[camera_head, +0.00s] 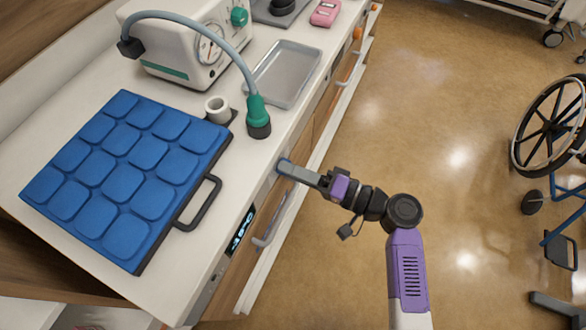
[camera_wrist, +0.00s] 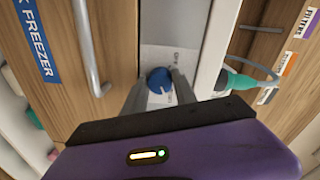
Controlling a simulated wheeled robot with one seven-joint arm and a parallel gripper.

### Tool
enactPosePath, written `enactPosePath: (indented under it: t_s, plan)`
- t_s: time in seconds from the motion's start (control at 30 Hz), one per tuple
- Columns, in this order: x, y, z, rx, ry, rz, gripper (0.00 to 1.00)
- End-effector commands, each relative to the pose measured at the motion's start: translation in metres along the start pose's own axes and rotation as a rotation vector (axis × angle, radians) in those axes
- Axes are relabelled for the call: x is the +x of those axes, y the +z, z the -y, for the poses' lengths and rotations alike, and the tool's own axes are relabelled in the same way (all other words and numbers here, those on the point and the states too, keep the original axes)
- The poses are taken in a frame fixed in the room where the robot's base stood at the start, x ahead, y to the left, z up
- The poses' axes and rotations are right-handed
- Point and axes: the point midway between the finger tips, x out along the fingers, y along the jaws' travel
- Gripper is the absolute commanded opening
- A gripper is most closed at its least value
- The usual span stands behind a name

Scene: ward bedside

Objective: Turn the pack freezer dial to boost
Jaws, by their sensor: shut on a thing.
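The freezer dial is a round blue knob (camera_wrist: 159,76) on a pale plate with small print in the wrist view. The print is too small to read, so I cannot tell the setting. My gripper (camera_wrist: 160,90) has one finger on each side of the knob and is shut on it. In the head view my gripper (camera_head: 288,169) reaches the counter's front face from the right. Only a sliver of blue shows at its tips there. A blue sign (camera_wrist: 37,40) ending in "FREEZER" is on the wooden front to the left in the wrist view.
A blue padded pack (camera_head: 125,165) with a black handle lies on the white counter. A lit display (camera_head: 240,231) and bar handles (camera_wrist: 88,50) are on the front. A grey tray (camera_head: 285,73) and white machine (camera_head: 180,45) stand behind. A wheelchair (camera_head: 550,125) is at right; the floor between is clear.

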Motion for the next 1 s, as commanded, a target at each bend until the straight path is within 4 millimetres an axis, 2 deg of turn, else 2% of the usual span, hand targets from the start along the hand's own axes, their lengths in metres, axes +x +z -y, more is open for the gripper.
enactPosePath:
  t_s: [0.17, 0.2, 0.3, 0.67, 0.77, 1.0]
  plan:
    - [-0.001, 0.000, -0.001, 0.003, 0.002, -0.002, 0.00]
    - [-0.001, 0.000, -0.001, 0.003, 0.002, -0.002, 0.35]
    - [-0.001, 0.000, -0.001, 0.002, 0.002, -0.002, 0.55]
    - [-0.003, 0.000, -0.001, 0.000, 0.001, -0.002, 0.55]
    - [-0.012, -0.001, -0.001, 0.001, 0.001, -0.004, 0.55]
    - [-0.051, -0.001, -0.002, 0.001, 0.002, -0.005, 0.55]
